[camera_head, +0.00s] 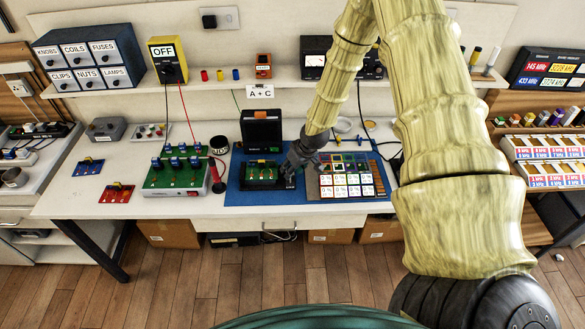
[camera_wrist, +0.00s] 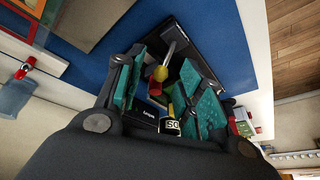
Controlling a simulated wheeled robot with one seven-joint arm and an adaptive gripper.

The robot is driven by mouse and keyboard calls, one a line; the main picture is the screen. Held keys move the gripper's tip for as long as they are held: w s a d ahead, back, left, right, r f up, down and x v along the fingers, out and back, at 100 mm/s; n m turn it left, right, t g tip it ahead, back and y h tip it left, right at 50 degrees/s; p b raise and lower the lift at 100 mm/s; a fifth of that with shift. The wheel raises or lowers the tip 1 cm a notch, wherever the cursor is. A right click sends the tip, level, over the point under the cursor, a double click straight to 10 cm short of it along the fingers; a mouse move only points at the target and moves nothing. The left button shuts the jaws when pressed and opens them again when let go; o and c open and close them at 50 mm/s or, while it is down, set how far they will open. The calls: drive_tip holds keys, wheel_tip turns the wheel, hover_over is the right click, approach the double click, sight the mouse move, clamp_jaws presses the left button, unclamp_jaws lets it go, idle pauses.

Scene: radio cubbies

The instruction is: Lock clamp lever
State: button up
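A black box (camera_head: 262,186) with a green board inside and a raised lid (camera_head: 261,126) stands on the blue mat (camera_head: 236,200). My gripper (camera_head: 290,178) is low at the right side of this box. In the wrist view my gripper (camera_wrist: 163,62) has its teal finger pads apart. I take this as the clamp lever. Contact between the pads and the lever cannot be made out. The black device (camera_wrist: 205,42) lies under the fingers, partly hidden by them.
A white labelled card grid (camera_head: 345,185) lies right of the gripper. Left of the mat stand a green board with several blue-topped parts (camera_head: 176,172) and a red probe (camera_head: 218,185). A shelf with a yellow OFF meter (camera_head: 168,60) runs behind.

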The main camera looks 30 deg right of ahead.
clamp_jaws()
